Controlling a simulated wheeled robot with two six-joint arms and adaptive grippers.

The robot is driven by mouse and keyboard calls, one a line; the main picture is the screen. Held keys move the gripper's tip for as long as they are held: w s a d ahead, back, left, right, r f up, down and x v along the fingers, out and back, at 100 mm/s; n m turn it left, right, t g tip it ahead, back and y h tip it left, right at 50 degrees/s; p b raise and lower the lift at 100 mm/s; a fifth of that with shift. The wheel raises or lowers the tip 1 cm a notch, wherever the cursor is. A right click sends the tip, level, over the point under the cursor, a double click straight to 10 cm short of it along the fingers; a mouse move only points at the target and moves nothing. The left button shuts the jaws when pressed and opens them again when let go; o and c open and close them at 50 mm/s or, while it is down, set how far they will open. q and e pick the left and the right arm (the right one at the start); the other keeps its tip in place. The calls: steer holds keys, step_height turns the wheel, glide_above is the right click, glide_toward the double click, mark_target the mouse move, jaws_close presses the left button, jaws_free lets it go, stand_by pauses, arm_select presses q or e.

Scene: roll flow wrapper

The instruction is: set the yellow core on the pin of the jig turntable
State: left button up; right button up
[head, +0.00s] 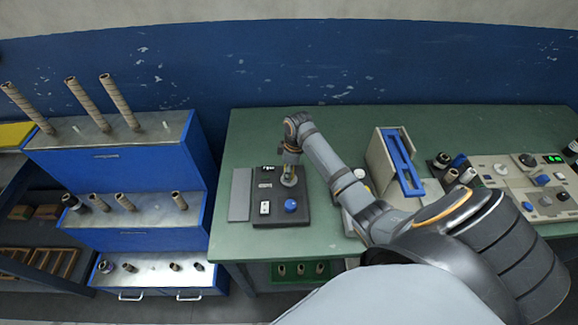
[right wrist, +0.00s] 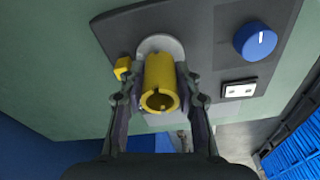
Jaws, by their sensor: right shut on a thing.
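The yellow core (right wrist: 160,75) is a short hollow tube between the fingers of my right gripper (right wrist: 160,108). Its open near end faces the right wrist camera. The gripper is shut on it. The jig turntable (right wrist: 150,43) is a round light-grey disc on a dark jig plate (right wrist: 205,50), and the core's far end lies over it. I cannot tell whether the core touches the disc. The pin is hidden by the core. In the head view my right gripper (head: 290,160) points down above the dark jig plate (head: 298,216). My left gripper is not in view.
The jig plate bears a blue knob (head: 291,205) and a small yellow block (right wrist: 123,68). A grey plate (head: 240,194) lies left of it on the green table (head: 255,125). A blue stepped rack (head: 140,170) with brown tubes stands left. A blue-framed device (head: 400,160) stands right.

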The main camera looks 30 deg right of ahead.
steer(key=shift+f, duration=0.25)
stand_by(0.3)
steer(key=shift+p, duration=0.4)
steer(key=shift+f, duration=0.1)
steer(key=o, duration=0.9)
steer(key=shift+o, duration=0.6)
steer(key=o, duration=0.4)
